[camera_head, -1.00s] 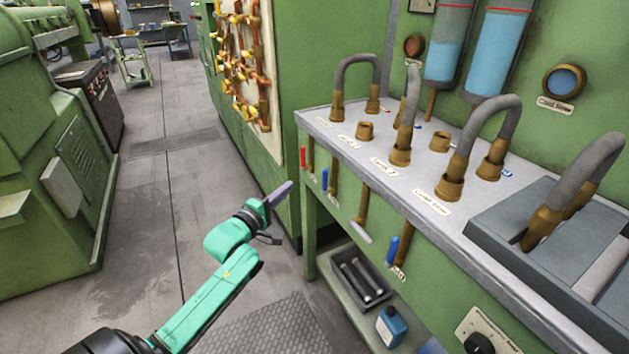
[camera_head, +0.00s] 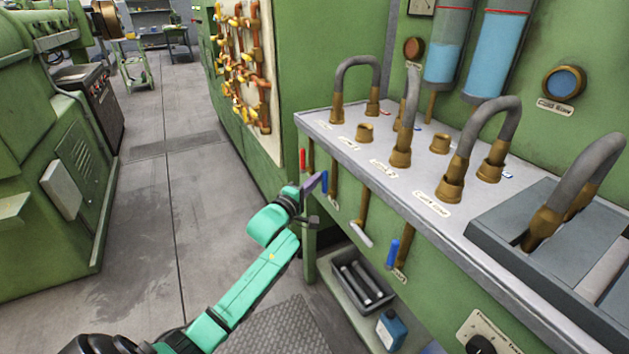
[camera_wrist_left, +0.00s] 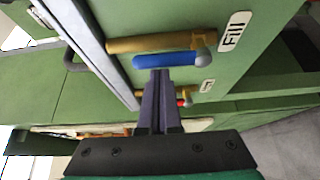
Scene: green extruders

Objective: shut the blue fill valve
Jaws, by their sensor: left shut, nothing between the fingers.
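The blue fill valve handle (camera_head: 325,182) is on the green front panel of the bench, below the worktop, and lies along its brass pipe (camera_head: 334,182). In the left wrist view the blue handle (camera_wrist_left: 168,61) runs parallel to the brass pipe, beside a label reading "Fill" (camera_wrist_left: 235,31). My left gripper (camera_head: 314,183) is shut and empty. Its fingertips (camera_wrist_left: 160,74) are right at the side of the blue handle, near its middle; I cannot tell whether they touch. My right gripper is not in view.
A red-handled valve (camera_head: 303,158) is just left of the fill valve. A grey-handled valve (camera_head: 361,235) and another blue-handled valve (camera_head: 393,253) are to the right. The bench worktop (camera_head: 345,150) overhangs above. The floor (camera_head: 150,230) on the left is clear.

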